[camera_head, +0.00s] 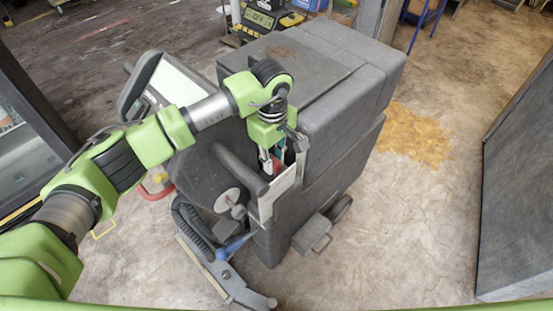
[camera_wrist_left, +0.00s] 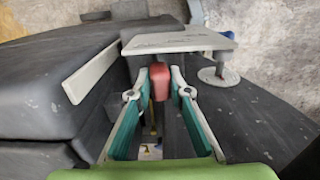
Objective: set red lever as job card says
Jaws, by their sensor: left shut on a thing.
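The red lever (camera_wrist_left: 159,82) shows its red knob between my left fingertips in the left wrist view. My left gripper (camera_wrist_left: 160,94), with teal finger pads, is shut on it. In the head view my left gripper (camera_head: 271,163) reaches down into a recess at the back of a grey floor-cleaning machine (camera_head: 330,120), and the lever is mostly hidden there. A pale plate or card (camera_wrist_left: 180,42) with small dark print lies just beyond the knob, and it also shows in the head view (camera_head: 283,187). Its print is too small to read. My right gripper is not in view.
The machine's hose (camera_head: 192,222) and squeegee bar (camera_head: 235,287) lie at its lower left. A control panel (camera_head: 175,80) stands behind my left arm. A dark panel (camera_head: 520,180) stands at right. The concrete floor between it and the machine is clear, with a yellowish patch (camera_head: 415,135).

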